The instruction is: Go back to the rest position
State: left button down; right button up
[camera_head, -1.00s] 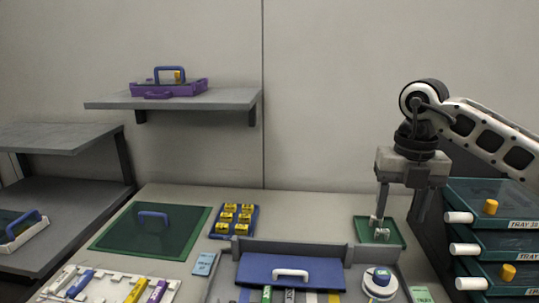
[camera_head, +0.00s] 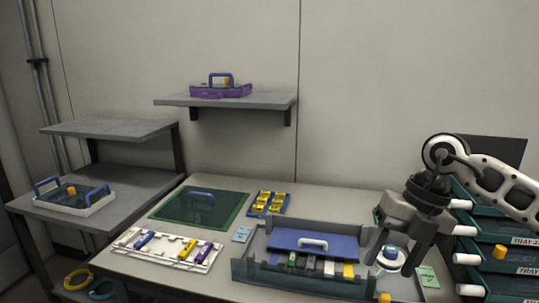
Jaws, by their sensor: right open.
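My right gripper (camera_head: 392,268) hangs at the right of the head view, fingers pointing down and spread apart. Nothing shows between the fingers except what lies behind them. It is in front of the right end of a grey open case (camera_head: 258,272) with a blue panel (camera_head: 338,249) and white handle. A white round device (camera_head: 388,259) in the case is partly hidden by the fingers. My left gripper is not in view.
Dark teal drawers (camera_head: 497,282) stand at right, close to my right arm. Shelves (camera_head: 225,101) are on the wall and at left (camera_head: 130,187).

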jog(key=s+a+r+m+t+y, duration=0.15)
jog(key=s+a+y, duration=0.25)
jog(key=a+y, duration=0.6)
jog(key=s+a+m+t+y, duration=0.1)
jog(key=s+a+m+y, duration=0.25)
jog(key=a+y, duration=0.6)
jog(key=w+d+f+m+t+h, duration=0.1)
jog(key=d+f+m+t+h, duration=0.2)
jog(key=f+m+t+h, duration=0.6)
jog(key=w+d+f+m+t+h, duration=0.1)
jog(key=d+f+m+t+h, duration=0.35)
jog(key=m, duration=0.75)
jog(key=s+d+f+m+g+h, duration=0.2)
jog(key=s+f+m+h, duration=0.1)
jog(key=s+f, duration=0.3)
jog(key=s+d+f+m+g+h, duration=0.2)
jog(key=s+f+m+h, duration=0.1)
jog(key=s+f, duration=0.2)
jog(key=shift+s+d+f+g, duration=0.4)
jog(key=shift+f, duration=0.45)
